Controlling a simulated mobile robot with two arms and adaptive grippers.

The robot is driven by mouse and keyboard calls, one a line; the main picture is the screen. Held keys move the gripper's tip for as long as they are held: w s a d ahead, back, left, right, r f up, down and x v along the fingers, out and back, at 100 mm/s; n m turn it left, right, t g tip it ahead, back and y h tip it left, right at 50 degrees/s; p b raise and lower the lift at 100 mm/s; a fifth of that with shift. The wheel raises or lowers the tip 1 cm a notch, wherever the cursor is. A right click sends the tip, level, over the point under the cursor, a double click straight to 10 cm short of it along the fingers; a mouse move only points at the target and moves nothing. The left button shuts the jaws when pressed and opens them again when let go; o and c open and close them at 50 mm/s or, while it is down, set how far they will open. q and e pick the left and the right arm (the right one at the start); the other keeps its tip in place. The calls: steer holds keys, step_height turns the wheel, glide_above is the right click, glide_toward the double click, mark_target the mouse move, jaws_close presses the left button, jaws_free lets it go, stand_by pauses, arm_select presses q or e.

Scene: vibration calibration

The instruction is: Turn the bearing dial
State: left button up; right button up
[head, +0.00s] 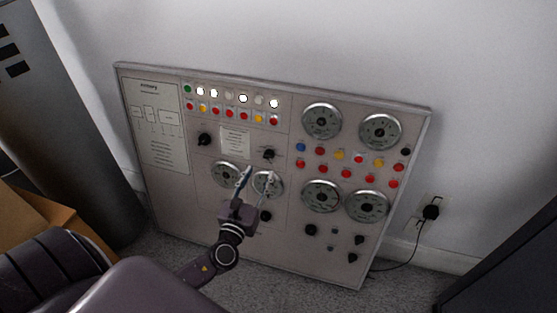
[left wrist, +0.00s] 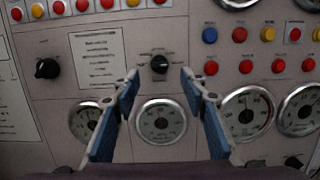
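The grey control panel (head: 215,260) leans against the wall and carries several black rotary knobs; the labels are too small to show which is the bearing dial. One black knob (head: 268,154) sits at the panel's middle, right of a white text card; in the left wrist view this knob (left wrist: 159,64) appears between the fingertips. Another black knob (head: 204,139) is left of the card and also shows in the left wrist view (left wrist: 46,68). My left gripper (head: 258,172) is open and empty, its fingers pointing at the panel just below the middle knob. My right gripper is out of view.
Round gauges, including one below the middle knob (left wrist: 160,121), and red, yellow and blue buttons surround the knobs. A cardboard box (head: 35,212) and grey cabinet (head: 75,110) stand left. A plugged-in cable (head: 431,212) and dark object (head: 510,265) are right.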

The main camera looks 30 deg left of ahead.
mark_target(267, 158)
arm_select(q)
steer(key=x, duration=0.7)
steer(key=shift+w+a, duration=0.1)
steer(key=shift+w, duration=0.1)
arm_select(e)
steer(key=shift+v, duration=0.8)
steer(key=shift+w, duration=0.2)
arm_select(q)
jaws_close()
